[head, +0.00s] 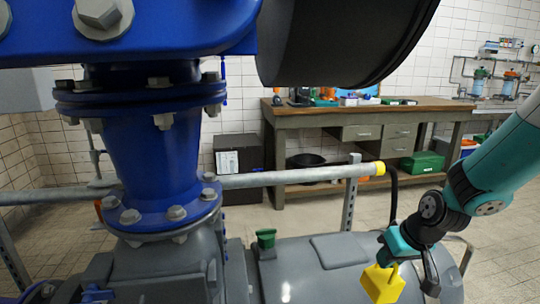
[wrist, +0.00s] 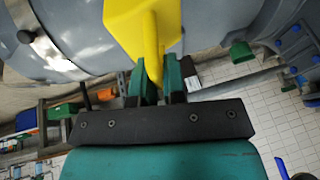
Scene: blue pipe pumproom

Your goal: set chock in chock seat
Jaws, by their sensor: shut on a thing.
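The yellow chock (head: 382,284) is a block with a loop handle, in the lower right of the head view. In the wrist view the chock (wrist: 140,25) fills the top middle. My gripper (head: 394,262) is shut on its handle, with the green fingers (wrist: 158,82) on either side of it. The chock is in front of the large grey rounded housing (head: 310,275); I cannot tell whether it touches it. No chock seat can be clearly made out. A raised flat grey pad (head: 340,250) lies on top of the housing, left of the chock.
A small green fitting (head: 265,238) stands up on the housing. A blue flanged pipe (head: 158,150) rises at left.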

